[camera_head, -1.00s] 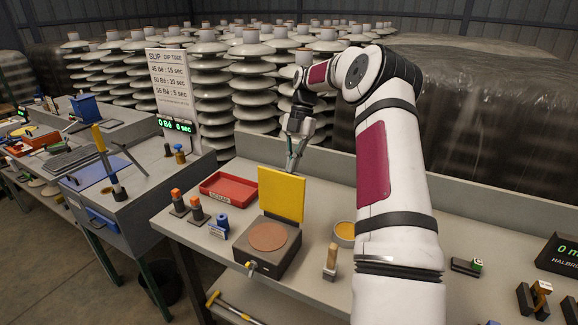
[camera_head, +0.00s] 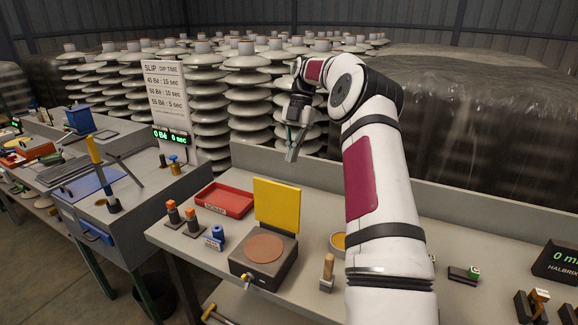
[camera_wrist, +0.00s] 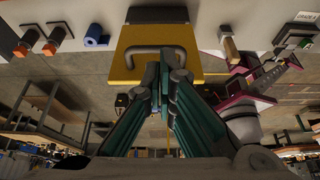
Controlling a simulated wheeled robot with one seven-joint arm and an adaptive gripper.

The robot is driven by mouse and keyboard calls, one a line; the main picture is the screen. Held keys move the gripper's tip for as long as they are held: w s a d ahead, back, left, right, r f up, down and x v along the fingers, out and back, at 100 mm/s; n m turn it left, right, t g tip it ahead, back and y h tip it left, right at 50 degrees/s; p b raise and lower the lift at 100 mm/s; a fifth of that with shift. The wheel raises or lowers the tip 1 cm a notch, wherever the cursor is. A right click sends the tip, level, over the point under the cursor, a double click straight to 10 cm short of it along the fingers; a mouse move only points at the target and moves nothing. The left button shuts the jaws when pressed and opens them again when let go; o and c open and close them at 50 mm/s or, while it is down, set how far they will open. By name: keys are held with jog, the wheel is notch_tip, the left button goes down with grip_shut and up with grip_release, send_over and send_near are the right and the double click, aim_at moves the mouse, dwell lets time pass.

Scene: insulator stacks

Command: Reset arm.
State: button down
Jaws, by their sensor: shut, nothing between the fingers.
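My gripper (camera_head: 292,152) is shut and empty. It hangs in the air above the back of the workbench, behind and above the upright yellow plate (camera_head: 277,203). In the wrist view its fingertips (camera_wrist: 168,62) meet in front of the yellow plate (camera_wrist: 128,66), whose grey handle shows. My white arm with dark red panels reaches up from the bench's front and bends down to the gripper.
The bench (camera_head: 400,262) carries a red tray (camera_head: 223,201), a grey block with a brown disc (camera_head: 264,248), orange-topped stamps (camera_head: 173,213), a blue roll (camera_head: 218,232) and a wooden-handled tool (camera_head: 327,270). Insulator stacks (camera_head: 247,95) stand close behind. A slip-time sign (camera_head: 167,95) stands left.

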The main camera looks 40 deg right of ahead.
jog(key=shift+w+d+r, duration=0.1)
jog(key=shift+d+r, duration=0.15)
jog(key=shift+r, duration=0.45)
jog(key=s+a+r+m+t+h, duration=0.1)
jog(key=s+a+r+m+h, duration=0.2)
jog(key=a, duration=0.5)
jog(key=s+a+r+m, duration=0.2)
jog(key=a+r+m, duration=0.1)
jog(key=a+r, duration=0.4)
jog(key=s+a+r+m+t+h, duration=0.1)
jog(key=s+a+r+m+h, duration=0.15)
jog(key=a, duration=0.55)
jog(key=s+a+f+m+t, duration=0.1)
jog(key=s+a+f+m, duration=0.1)
jog(key=s, duration=0.5)
jog(key=s+a+f+m+t, duration=0.2)
jog(key=s+a+m, duration=0.2)
jog(key=s+m, duration=0.3)
jog(key=s+a+f+m+t+y, duration=0.1)
jog(key=s+a+m, duration=0.3)
jog(key=s, duration=0.4)
jog(key=shift+s+f+m+t, duration=0.15)
jog(key=shift+f+m+t, duration=0.2)
jog(key=shift+f, duration=0.3)
